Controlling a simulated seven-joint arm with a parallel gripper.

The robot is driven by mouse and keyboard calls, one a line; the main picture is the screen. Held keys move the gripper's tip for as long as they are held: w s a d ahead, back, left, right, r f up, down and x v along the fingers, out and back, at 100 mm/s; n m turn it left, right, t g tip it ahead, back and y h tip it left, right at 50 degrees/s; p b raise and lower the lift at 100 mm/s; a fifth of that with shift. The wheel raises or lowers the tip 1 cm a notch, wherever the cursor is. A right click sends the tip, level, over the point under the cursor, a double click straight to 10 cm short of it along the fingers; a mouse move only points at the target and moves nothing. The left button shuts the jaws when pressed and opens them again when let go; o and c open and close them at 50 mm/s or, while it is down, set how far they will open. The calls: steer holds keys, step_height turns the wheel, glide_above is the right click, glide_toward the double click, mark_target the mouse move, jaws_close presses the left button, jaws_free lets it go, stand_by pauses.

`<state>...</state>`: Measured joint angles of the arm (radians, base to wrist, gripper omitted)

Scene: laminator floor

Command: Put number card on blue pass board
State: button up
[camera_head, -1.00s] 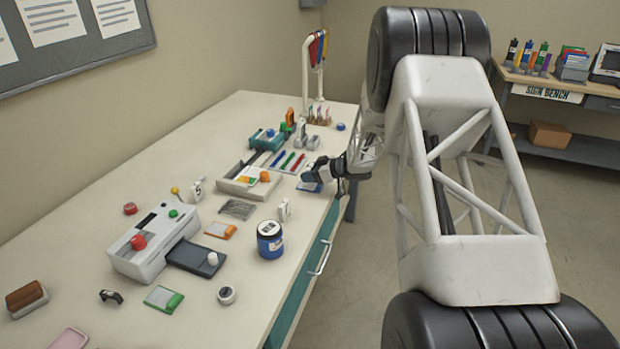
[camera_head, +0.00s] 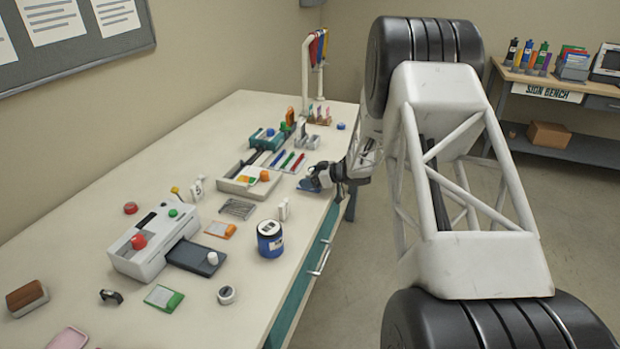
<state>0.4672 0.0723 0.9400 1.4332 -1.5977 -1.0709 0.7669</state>
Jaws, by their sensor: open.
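A blue flat board (camera_head: 306,186), which looks like the blue pass board, lies near the bench's right edge, partly hidden by my gripper. My gripper (camera_head: 314,180) is open, low over or beside this board; contact cannot be told. A small white upright piece with a dark, number-like mark (camera_head: 197,187) stands behind the white machine. A similar white piece (camera_head: 283,210) stands nearer the right edge, behind the blue jar. I cannot tell which is the number card, or whether a card lies between my fingers.
The white machine (camera_head: 150,250) with red and green knobs and the blue jar (camera_head: 270,240) stand nearer.

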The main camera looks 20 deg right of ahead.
steer(key=shift+r, duration=0.1)
steer(key=shift+d+r, duration=0.1)
steer(key=v, duration=1.1)
steer(key=shift+s+d+r, duration=0.2)
steer(key=shift+s+d, duration=0.05)
steer(key=shift+s, duration=0.05)
stand_by(0.4)
